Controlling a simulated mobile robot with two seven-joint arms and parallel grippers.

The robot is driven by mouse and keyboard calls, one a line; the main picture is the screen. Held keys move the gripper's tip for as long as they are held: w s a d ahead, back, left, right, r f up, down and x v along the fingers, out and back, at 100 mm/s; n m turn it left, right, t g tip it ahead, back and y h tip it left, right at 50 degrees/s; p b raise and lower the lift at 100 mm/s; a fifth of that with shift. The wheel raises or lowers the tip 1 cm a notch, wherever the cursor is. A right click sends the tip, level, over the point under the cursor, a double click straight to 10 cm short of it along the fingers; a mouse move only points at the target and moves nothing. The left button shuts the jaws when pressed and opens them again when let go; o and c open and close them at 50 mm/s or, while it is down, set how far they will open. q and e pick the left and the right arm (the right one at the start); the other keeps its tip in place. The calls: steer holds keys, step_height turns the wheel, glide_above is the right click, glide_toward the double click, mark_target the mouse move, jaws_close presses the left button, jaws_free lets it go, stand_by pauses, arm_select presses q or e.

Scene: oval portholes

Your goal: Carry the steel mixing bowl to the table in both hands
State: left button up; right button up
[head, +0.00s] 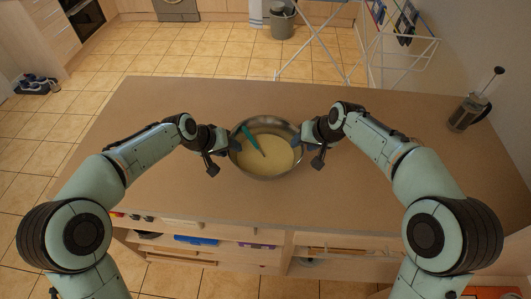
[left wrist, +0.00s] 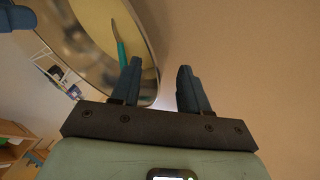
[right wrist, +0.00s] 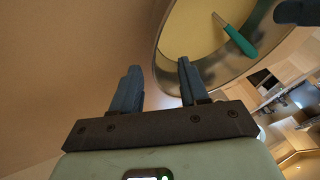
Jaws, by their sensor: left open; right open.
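The steel mixing bowl (head: 268,175) stands upright on the brown table top (head: 200,100), with pale yellow batter (head: 272,155) inside. A teal-handled utensil (head: 249,134) leans in it. My left gripper (head: 234,145) is at the bowl's left rim and my right gripper (head: 298,144) at its right rim. In the left wrist view my open left gripper (left wrist: 160,66) has one finger over the bowl and one outside the rim. In the right wrist view my open right gripper (right wrist: 158,64) straddles the rim likewise. Whether the fingers touch the bowl cannot be told.
A French press (head: 468,112) stands at the table's right end. The top around the bowl is otherwise clear. Open shelves (head: 215,250) with items lie under the near edge. Beyond are a drying rack (head: 345,75), a grey bin (head: 282,22) and tiled floor (head: 150,50).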

mark_target(300, 146)
arm_select(q)
steer(key=shift+x, duration=1.7)
arm_select(e)
steer(key=shift+x, duration=1.7)
arm_select(q)
jaws_close()
arm_select(e)
jaws_close()
arm_select(q)
steer(key=shift+r, duration=0.1)
